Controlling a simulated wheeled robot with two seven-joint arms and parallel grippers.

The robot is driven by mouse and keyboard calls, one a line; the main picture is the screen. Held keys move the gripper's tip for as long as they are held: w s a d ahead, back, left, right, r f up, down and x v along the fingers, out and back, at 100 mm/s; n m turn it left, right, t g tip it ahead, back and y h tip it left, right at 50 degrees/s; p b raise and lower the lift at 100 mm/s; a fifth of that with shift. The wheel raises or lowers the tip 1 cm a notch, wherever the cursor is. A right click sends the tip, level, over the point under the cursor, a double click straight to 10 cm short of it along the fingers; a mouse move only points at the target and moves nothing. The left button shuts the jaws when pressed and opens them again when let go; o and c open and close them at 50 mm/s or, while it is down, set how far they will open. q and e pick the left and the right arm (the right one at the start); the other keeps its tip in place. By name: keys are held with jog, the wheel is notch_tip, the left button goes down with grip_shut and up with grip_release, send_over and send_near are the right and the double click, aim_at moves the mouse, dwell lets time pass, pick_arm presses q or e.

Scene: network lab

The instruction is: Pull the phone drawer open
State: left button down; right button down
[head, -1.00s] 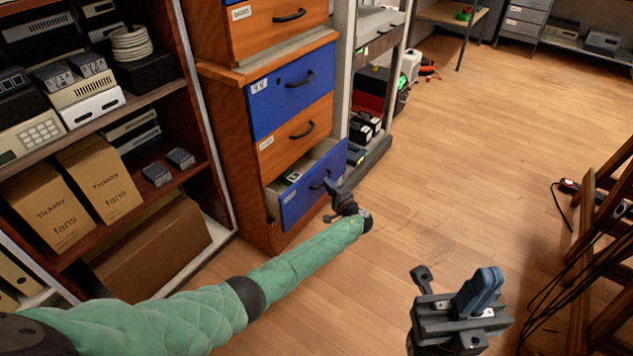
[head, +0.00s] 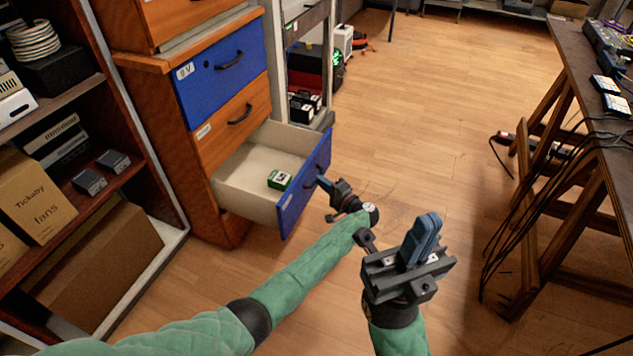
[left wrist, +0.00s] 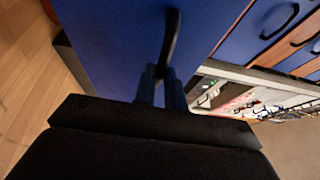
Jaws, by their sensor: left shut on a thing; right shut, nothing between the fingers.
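The bottom drawer, with a blue front (head: 305,184), stands pulled well out of the wooden cabinet (head: 152,125) in the head view. A small green and white box (head: 279,180) lies inside on its pale floor. My left gripper (head: 326,186) is at the outer face of this drawer, shut on its dark handle. The left wrist view shows the handle (left wrist: 172,38) between the blue fingertips (left wrist: 160,87), against the blue front. My right gripper (head: 424,240) is shut and empty, above the floor to the right of the drawer. No phone label shows on the drawer front.
A shelf with cardboard boxes (head: 40,190) stands at the left. A wooden table (head: 590,100) with hanging black cables (head: 515,220) is at the right. Wooden floor (head: 420,110) between is clear. A metal rack (head: 303,75) stands beside the cabinet.

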dwell(0.3)
pick_arm(q)
jog(key=c, duration=1.5)
grip_release()
jog(key=shift+s+d, duration=0.1)
jog(key=shift+p+v, duration=0.45)
jog(key=shift+v, duration=3.4)
